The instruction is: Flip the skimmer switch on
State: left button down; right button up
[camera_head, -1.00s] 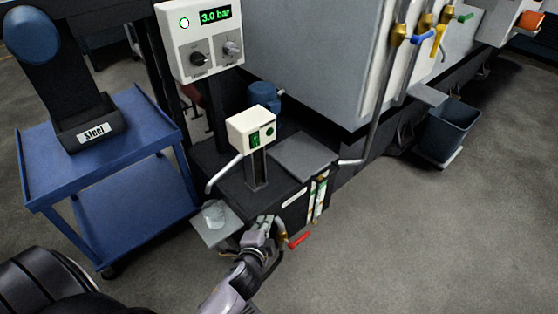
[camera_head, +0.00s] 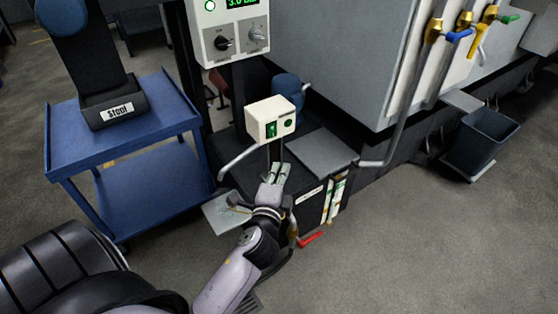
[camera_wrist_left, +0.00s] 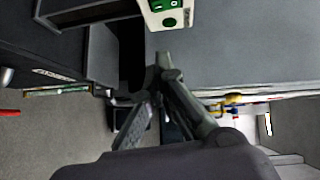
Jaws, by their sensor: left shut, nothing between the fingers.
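The skimmer switch box (camera_head: 261,108) is a small white box on a post above the dark tank. Its front has a green rocker switch (camera_head: 271,130) and a round green part (camera_head: 288,124). My left gripper (camera_head: 279,170) is shut and empty, just below the box and apart from it in the head view. In the left wrist view the gripper's fingertips (camera_wrist_left: 163,60) are shut below the white box (camera_wrist_left: 157,22), with the green rocker (camera_wrist_left: 170,22) at the top of the picture. I cannot tell which way the rocker is tipped. My right gripper is out of view.
A grey pipe (camera_head: 240,162) runs beside the box, and a blue motor (camera_head: 288,88) stands behind it. A red-handled valve (camera_head: 310,239) is low on the tank's front. A panel with knobs (camera_head: 232,38) stands above. A blue cart (camera_head: 62,160) is at left.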

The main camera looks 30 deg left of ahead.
aim_at(272, 131)
pick_arm(q)
jog(key=w+a+f, duration=0.1)
jog(key=w+a, duration=0.6)
jog(key=w, duration=0.2)
jog(key=shift+w+f, duration=0.15)
jog(key=shift+w, duration=0.15)
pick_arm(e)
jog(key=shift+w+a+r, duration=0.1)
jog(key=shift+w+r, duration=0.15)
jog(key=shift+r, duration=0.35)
pick_arm(q)
jog(key=shift+b, duration=0.4)
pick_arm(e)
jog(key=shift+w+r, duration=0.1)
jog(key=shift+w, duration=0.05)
pick_arm(q)
jog(key=shift+w+a+f+t+b, duration=0.15)
jog(key=shift+a+t+b, duration=0.15)
jog(key=shift+b, duration=0.45)
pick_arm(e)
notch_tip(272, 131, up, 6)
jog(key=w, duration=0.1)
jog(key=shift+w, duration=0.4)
